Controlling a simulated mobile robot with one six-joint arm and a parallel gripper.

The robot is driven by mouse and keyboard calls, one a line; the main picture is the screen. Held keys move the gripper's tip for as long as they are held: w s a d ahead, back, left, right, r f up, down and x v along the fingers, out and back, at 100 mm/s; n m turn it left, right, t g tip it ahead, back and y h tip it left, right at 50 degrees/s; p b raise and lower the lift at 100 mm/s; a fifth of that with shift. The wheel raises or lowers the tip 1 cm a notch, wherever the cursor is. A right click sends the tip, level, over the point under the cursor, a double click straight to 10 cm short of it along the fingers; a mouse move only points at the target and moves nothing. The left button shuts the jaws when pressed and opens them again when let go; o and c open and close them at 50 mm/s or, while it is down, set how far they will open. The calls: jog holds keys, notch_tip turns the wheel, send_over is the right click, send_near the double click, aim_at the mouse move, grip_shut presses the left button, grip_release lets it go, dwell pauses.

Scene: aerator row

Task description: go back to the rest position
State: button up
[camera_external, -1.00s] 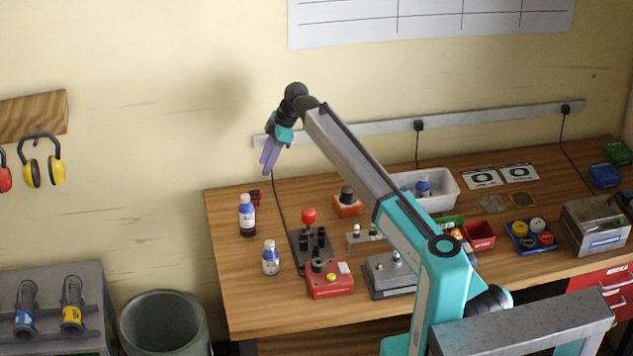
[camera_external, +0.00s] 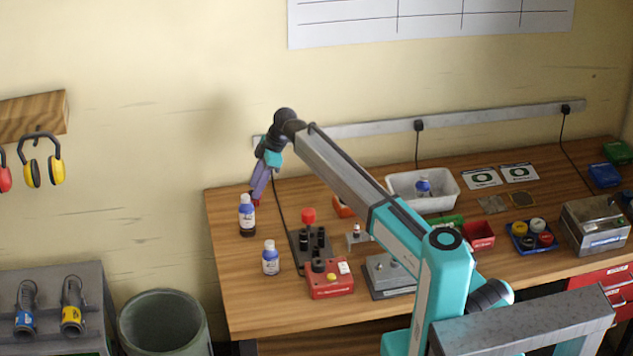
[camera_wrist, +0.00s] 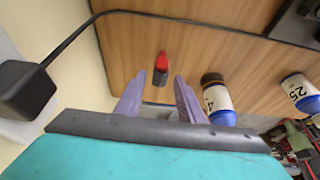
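My gripper (camera_external: 257,190) hangs fingers-down over the back left part of the workbench, in front of the wall. Its two purple fingers are apart in the wrist view (camera_wrist: 158,90), with nothing between their tips. A small red and black item (camera_wrist: 161,67) lies on the bench beyond the fingertips, apart from them in that view. In the external view the fingers mostly hide it.
A black fixture with a red knob (camera_external: 309,216), a red box (camera_external: 330,281) and a white bin (camera_external: 438,197) stand further right. A cable (camera_wrist: 78,35) runs nearby.

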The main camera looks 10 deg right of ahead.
jog(key=shift+x, duration=1.2)
jog(key=shift+r, duration=0.1)
jog(key=b+v, duration=0.2)
jog(key=v, duration=0.9)
jog(key=p+x, duration=0.2)
jog(key=x, duration=0.9)
jog(key=shift+a+f+p, duration=0.15)
jog(key=shift+f+p, duration=0.15)
jog(key=shift+f, duration=0.05)
jog(key=shift+r+b, duration=0.8)
jog(key=shift+r, duration=0.6)
jog(key=shift+s+r, duration=0.2)
jog(key=shift+r, duration=0.1)
jog(key=shift+s+d+r, duration=0.1)
jog(key=shift+s+d, duration=0.3)
jog(key=shift+s, duration=0.1)
